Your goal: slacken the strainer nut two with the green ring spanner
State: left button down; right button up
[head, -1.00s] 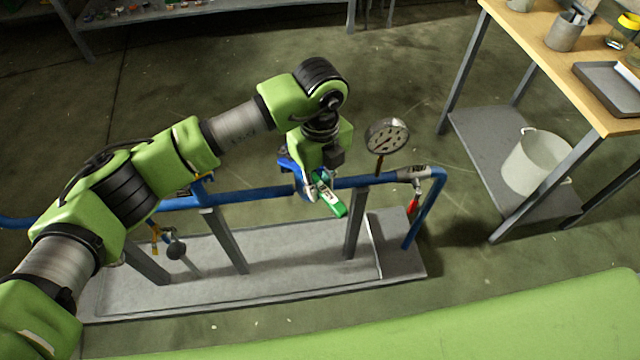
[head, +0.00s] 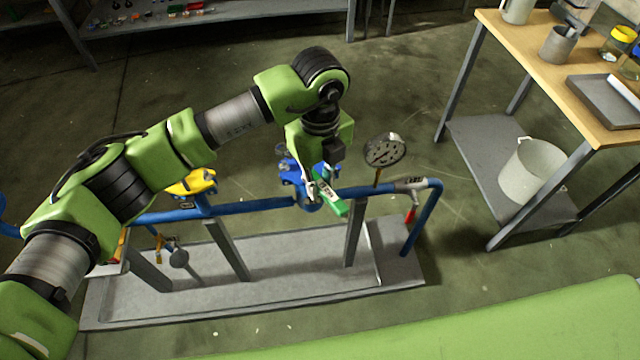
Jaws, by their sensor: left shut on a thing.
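My left gripper (head: 322,172) comes down over the blue strainer (head: 292,170) on the blue pipe. It is shut on the green ring spanner (head: 331,203), whose green end points down and to the right. The spanner's ring end is hidden by the gripper and the strainer, so I cannot tell whether it sits around a nut. Strainer nut two cannot be told apart at this size; small nuts or bolts show at the strainer's left side. My right gripper is not in view.
A pressure gauge (head: 385,151) stands just right of the strainer. A red-handled valve (head: 411,214) hangs near the pipe's right bend. A yellow part (head: 192,183) shows behind my left arm. The pipe stands over a grey tray (head: 290,288). A wooden bench (head: 530,66) is at right.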

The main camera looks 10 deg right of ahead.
pick_arm(q)
notch_tip(320, 180, up, 3)
jog(key=shift+f+p, duration=0.2)
jog(key=shift+p, duration=0.2)
jog(key=shift+f, duration=0.1)
jog(key=shift+a, duration=0.25)
jog(key=w+a+m+p, duration=0.2)
jog(key=a+m+p, duration=0.3)
jog(key=a+m, duration=0.9)
jog(key=a, duration=0.3)
jog(key=shift+w+f, duration=0.35)
jog(key=shift+w, duration=0.05)
